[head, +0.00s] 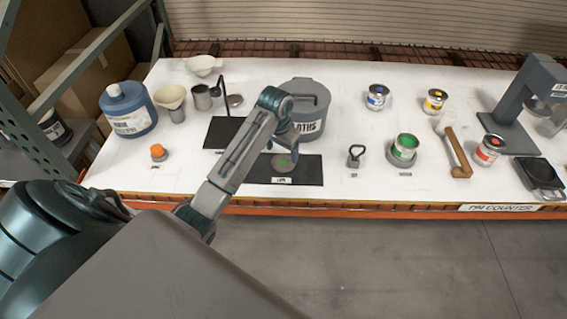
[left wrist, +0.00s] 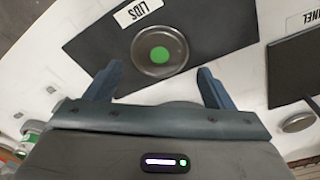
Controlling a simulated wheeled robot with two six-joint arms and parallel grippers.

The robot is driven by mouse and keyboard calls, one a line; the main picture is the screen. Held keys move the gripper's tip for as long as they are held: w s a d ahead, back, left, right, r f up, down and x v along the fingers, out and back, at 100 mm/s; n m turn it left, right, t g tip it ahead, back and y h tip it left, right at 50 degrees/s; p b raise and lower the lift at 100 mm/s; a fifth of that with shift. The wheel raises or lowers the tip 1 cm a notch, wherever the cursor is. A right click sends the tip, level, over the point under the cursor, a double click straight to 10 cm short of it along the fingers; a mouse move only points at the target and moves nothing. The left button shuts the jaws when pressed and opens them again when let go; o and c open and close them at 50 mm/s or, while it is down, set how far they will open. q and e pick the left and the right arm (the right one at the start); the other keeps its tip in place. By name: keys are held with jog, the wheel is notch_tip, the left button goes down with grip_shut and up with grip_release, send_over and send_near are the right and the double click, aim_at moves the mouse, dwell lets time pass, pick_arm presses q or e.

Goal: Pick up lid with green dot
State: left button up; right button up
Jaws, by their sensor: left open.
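The lid with a green dot (head: 284,162) is a round metal disc lying flat on a dark mat (head: 310,171) labelled LIDS, near the counter's front edge. In the left wrist view the lid (left wrist: 160,50) is fully visible with its green dot, on the mat (left wrist: 225,32). My left gripper (head: 283,140) hangs over the back of the mat, partly hidden by its own arm. In the left wrist view its two fingers (left wrist: 160,80) are spread apart with nothing between them, and the lid lies just beyond the fingertips. My right gripper does not show.
A grey bin (head: 313,107) stands behind the mat. A second dark mat (head: 221,132) with a thin black post lies to the left. A metal ring tool (head: 355,156) and a green-topped can (head: 404,147) stand to the right. White counter between them is clear.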

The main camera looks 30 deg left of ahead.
aim_at(283, 162)
pick_arm(q)
jog(key=shift+f+p, duration=0.25)
jog(key=shift+p, duration=0.15)
jog(key=f+p, duration=0.1)
jog(key=f, duration=0.2)
jog(key=shift+w+f+p, duration=0.2)
jog(key=shift+f+p, duration=0.05)
jog(key=shift+p, duration=0.15)
jog(key=shift+w+f, duration=0.1)
jog(key=shift+f, duration=0.4)
jog(key=c, duration=0.7)
